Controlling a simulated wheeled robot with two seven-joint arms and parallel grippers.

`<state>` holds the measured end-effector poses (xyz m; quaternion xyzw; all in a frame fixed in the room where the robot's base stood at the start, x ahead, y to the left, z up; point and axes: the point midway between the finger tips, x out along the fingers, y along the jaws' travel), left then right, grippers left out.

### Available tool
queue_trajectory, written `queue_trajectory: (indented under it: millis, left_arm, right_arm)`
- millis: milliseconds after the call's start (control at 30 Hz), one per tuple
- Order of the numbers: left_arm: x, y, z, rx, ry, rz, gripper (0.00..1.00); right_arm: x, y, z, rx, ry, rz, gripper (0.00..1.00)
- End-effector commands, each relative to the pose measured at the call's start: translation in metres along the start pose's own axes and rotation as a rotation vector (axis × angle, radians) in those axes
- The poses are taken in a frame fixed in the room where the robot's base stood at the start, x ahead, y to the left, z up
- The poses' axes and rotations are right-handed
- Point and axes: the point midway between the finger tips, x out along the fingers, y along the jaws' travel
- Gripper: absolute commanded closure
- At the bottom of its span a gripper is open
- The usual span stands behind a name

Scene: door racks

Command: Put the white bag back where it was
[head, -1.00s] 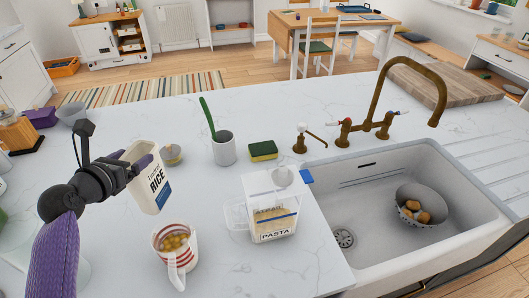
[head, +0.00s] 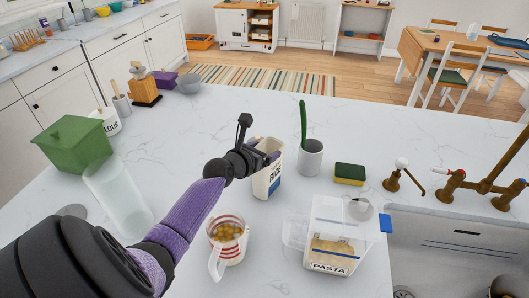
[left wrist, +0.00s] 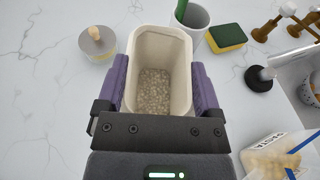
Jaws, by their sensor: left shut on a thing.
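The white bag (head: 266,183) is a tall, open-topped pack marked RICE with a blue patch. In the left wrist view the bag (left wrist: 158,45) shows pale grains inside. My left gripper (head: 263,155) is shut on it, with a purple finger on either side. The bag is over the counter (head: 190,130), left of the grey cup (head: 310,158) with a green-handled brush. I cannot tell if its base touches the counter. My right gripper is not in view.
A striped mug (head: 228,245) stands in front of the bag, a PASTA box (head: 335,240) front right. A sponge (head: 349,174) lies right of the cup. A knobbed jar (left wrist: 97,42) is beside the bag. A clear glass (head: 118,195) and green box (head: 75,145) stand left.

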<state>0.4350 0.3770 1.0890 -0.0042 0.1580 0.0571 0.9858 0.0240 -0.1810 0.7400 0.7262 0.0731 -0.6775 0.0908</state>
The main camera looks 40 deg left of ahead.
Motion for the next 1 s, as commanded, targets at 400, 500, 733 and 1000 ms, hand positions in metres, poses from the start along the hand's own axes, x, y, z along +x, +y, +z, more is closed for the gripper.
queue_trajectory:
  millis: [400,500,733,1000]
  left_arm:
    - [0.001,0.0,-0.001,0.0,-0.001,-0.001,0.0]
    - [-0.001,0.0,0.003,0.0,-0.001,-0.001,0.0]
    - [-0.043,-0.001,0.005,-0.002,0.001,-0.002,0.0]
    - [-0.102,-0.001,0.002,-0.002,0.001,-0.002,0.0]
  right_arm:
    - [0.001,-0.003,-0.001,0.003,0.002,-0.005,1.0]
    - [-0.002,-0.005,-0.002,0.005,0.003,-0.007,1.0]
    - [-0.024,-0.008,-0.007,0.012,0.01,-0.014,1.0]
    - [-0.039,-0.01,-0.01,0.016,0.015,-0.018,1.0]
